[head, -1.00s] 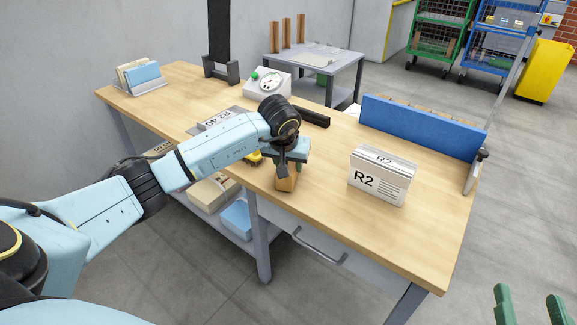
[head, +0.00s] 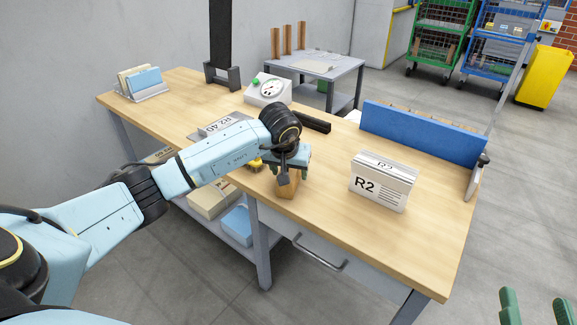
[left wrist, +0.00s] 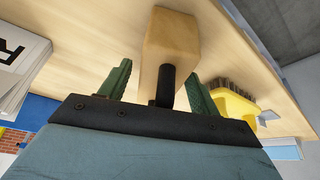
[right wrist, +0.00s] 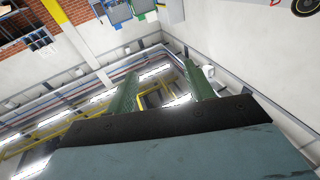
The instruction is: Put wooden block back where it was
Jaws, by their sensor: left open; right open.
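The wooden block (head: 288,189) stands on the wooden workbench near its front edge, partly hidden by my left gripper (head: 287,172). In the left wrist view the block (left wrist: 171,42) has a black peg or handle (left wrist: 166,86) pointing toward the gripper's palm. The green fingers of my left gripper (left wrist: 158,75) are open on either side of this handle, with gaps visible. My right gripper (head: 536,304) is open at the bottom right of the head view, away from the bench. Its fingers are empty in the right wrist view (right wrist: 160,72).
A yellow brush (left wrist: 236,105) lies near the block. The front right benchtop is clear.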

